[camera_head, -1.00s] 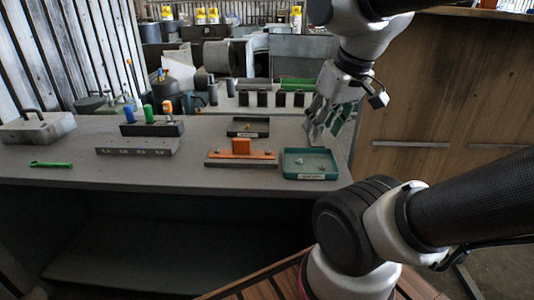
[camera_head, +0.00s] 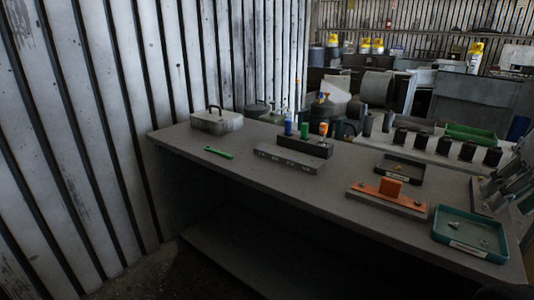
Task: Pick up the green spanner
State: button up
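The green spanner (camera_head: 218,152) lies flat on the left part of the grey workbench (camera_head: 240,175), close to its front edge. It is in front of the grey lidded box with a handle (camera_head: 217,121) and apart from it. Nothing covers the spanner. What looks like part of my gripper (camera_head: 512,183) shows at the right edge, above and behind the teal tray. It is cut off by the frame, and I cannot tell whether its fingers are open. It is far to the right of the spanner.
A grey block (camera_head: 288,158) and a dark holder (camera_head: 306,146) with coloured-handled tools stand right of the spanner. Further right are an orange part on a plate (camera_head: 388,196), a dark tray (camera_head: 400,168) and a teal tray (camera_head: 470,234). A corrugated wall (camera_head: 90,130) rises at the left.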

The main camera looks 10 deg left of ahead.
aim_at(229, 157)
jog(key=i+j, duration=0.15)
jog(key=j, duration=0.3)
jog(key=i+j+z, duration=0.1)
jog(key=j, duration=0.4)
jog(key=i+j, duration=0.25)
jog(key=j, duration=0.2)
jog(key=i+j+z, duration=0.15)
jog(key=j, duration=0.35)
jog(key=i+j, duration=0.1)
jog(key=j, duration=0.35)
jog(key=i+j+z, duration=0.1)
jog(key=j, duration=0.4)
jog(key=i+j, duration=0.15)
jog(key=j, duration=0.35)
